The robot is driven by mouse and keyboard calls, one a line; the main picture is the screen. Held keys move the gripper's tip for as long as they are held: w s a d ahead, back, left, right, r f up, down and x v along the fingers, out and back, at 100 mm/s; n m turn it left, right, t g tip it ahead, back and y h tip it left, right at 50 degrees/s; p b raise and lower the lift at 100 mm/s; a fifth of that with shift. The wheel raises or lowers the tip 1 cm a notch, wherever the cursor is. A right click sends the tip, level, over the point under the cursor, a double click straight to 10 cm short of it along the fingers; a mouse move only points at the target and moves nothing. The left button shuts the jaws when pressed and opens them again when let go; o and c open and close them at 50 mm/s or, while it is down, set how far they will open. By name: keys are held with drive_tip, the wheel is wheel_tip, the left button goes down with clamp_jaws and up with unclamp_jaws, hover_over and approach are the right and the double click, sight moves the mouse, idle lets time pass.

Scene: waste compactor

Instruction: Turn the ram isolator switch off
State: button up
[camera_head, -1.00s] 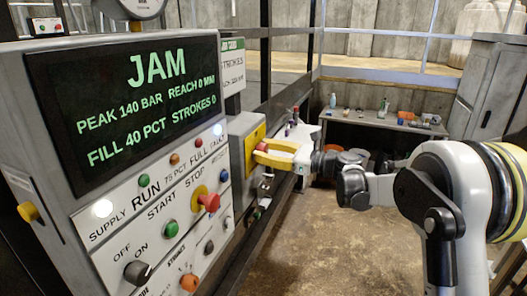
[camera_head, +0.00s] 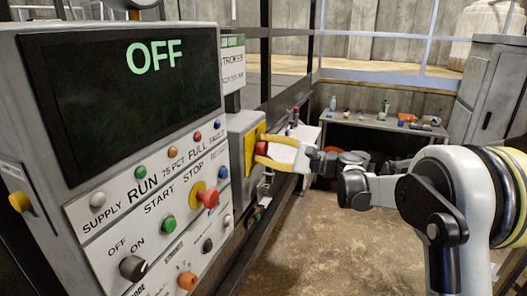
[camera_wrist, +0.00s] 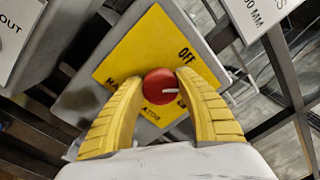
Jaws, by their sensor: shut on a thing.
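The ram isolator switch is a round red knob (camera_wrist: 159,87) on a yellow plate (camera_wrist: 133,58) on a grey box. In the wrist view the word OFF stands at the plate's upper right, and other lettering is partly hidden. A white mark on the knob points right in that view. My gripper (camera_wrist: 166,82) has its yellow fingers shut on the knob, one on each side. In the head view the red knob (camera_head: 261,147) shows between the fingers of my gripper (camera_head: 264,149). The display screen (camera_head: 130,100) reads OFF.
The control panel (camera_head: 160,215) with buttons, a red stop button (camera_head: 208,197) and an OFF/ON selector (camera_head: 132,268) stands left of the switch box. Dark rails run behind the box. A bench (camera_head: 385,123) with small items stands at the back. The floor between is open.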

drive_tip(key=n, duration=0.4)
drive_tip(key=shift+f+n+b, duration=0.1)
drive_tip(key=shift+n+b, duration=0.2)
drive_tip(key=shift+n, duration=0.1)
drive_tip(key=shift+n+g, duration=0.3)
drive_tip(key=shift+n, duration=1.7)
drive_tip(key=o, duration=1.2)
drive_tip(key=v, duration=1.2)
drive_tip(key=shift+f, duration=0.2)
